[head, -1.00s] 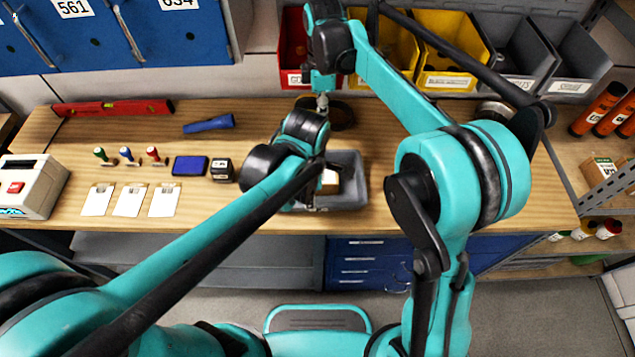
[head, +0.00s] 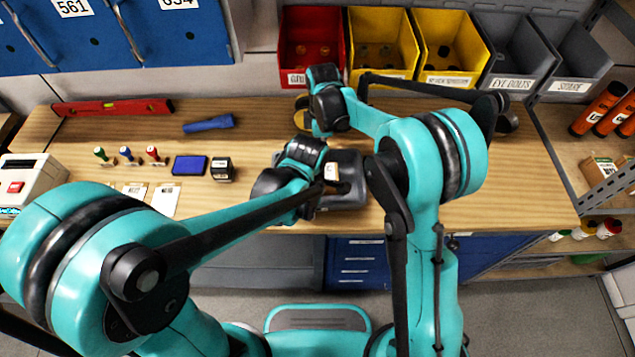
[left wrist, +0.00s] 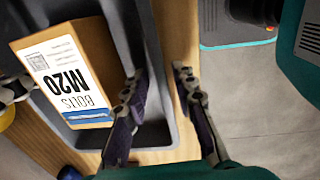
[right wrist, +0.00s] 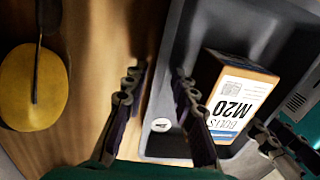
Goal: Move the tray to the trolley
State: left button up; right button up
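The grey tray (head: 343,203) sits on the wooden bench near its front edge, partly hidden by my arms. It holds a brown box with an M20 bolts label (left wrist: 72,75), which also shows in the right wrist view (right wrist: 235,95). My left gripper (left wrist: 158,84) is open at the tray's front wall, one finger inside and one outside. My right gripper (right wrist: 157,84) is open around the opposite wall, one finger inside and one outside. Neither is visibly closed on the wall. I cannot make out a trolley.
A yellow round thing (right wrist: 32,90) lies behind the tray. Stamps (head: 127,155), a blue pad (head: 190,165) and a torch (head: 209,124) lie left. Red (head: 312,45), yellow and grey bins line the back. A shelf with orange tubes (head: 598,107) stands right.

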pick_arm(q)
grip_shut()
pick_arm(e)
grip_shut()
pick_arm(q)
jog(key=shift+r, duration=0.15)
pick_arm(e)
jog(key=shift+r, duration=0.15)
